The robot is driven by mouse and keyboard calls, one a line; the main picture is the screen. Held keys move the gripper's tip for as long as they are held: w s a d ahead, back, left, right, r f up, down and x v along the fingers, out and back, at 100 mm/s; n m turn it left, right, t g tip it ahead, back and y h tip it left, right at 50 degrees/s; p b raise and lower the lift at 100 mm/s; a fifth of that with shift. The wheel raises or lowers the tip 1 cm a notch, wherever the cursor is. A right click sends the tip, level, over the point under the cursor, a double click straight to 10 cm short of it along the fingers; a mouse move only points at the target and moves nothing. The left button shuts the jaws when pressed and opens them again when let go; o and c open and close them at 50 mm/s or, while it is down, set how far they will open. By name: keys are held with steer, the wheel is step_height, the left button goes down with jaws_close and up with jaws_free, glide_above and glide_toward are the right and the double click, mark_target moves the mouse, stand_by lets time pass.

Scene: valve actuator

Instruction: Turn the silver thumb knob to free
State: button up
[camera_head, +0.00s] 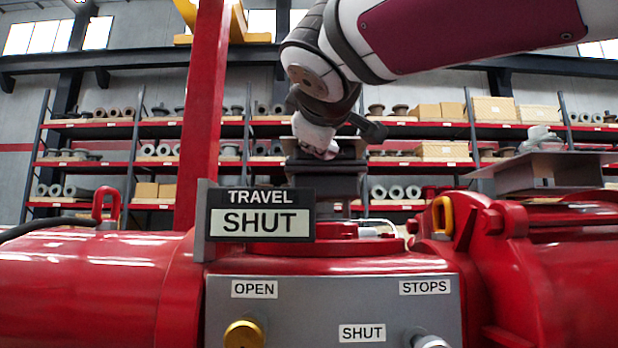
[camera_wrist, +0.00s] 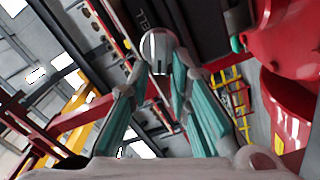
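In the wrist view, my gripper (camera_wrist: 160,73) has its two teal-padded fingers apart, one on each side of a round silver knob (camera_wrist: 157,50). The knob is between or just beyond the fingertips; I cannot tell whether they touch it. In the head view, my gripper (camera_head: 322,145) is above the red valve actuator, at a dark block (camera_head: 325,180) on its top, and its fingertips are hard to make out. Another silver knob (camera_head: 428,340) is on the grey front panel, below the STOPS label, partly cut off by the frame. I cannot read any FREE mark.
The TRAVEL sign (camera_head: 260,215) reads SHUT and stands in front of the actuator's top. A brass knob (camera_head: 244,334) is below the OPEN label. A red post (camera_head: 203,115) rises left of my arm. A flat grey plate (camera_head: 545,172) is at the right. Shelves stand behind.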

steer(key=shift+o, duration=0.2)
steer(key=s, duration=1.2)
steer(key=shift+s, duration=0.1)
stand_by(0.3)
